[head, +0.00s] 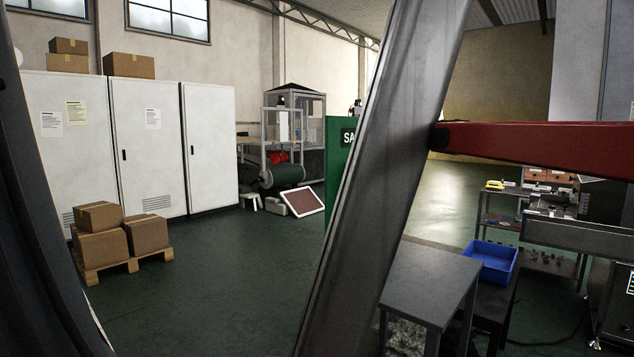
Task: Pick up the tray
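A blue open-topped tray (490,266) sits on a dark low bench at the lower right, beside a grey table. Its inside looks empty from here, though its floor is only partly visible. A flat reddish-brown panel with a white rim (303,202), which may also be a tray, is tilted near the floor in the middle distance. My gripper does not show in this view, so I cannot see what it holds.
A grey table (432,282) stands left of the blue tray. A large grey slanted beam crosses the view, and a red bar (540,147) runs right from it. Boxes on a pallet (110,264) stand at left before white cabinets (150,150). Open green floor lies between.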

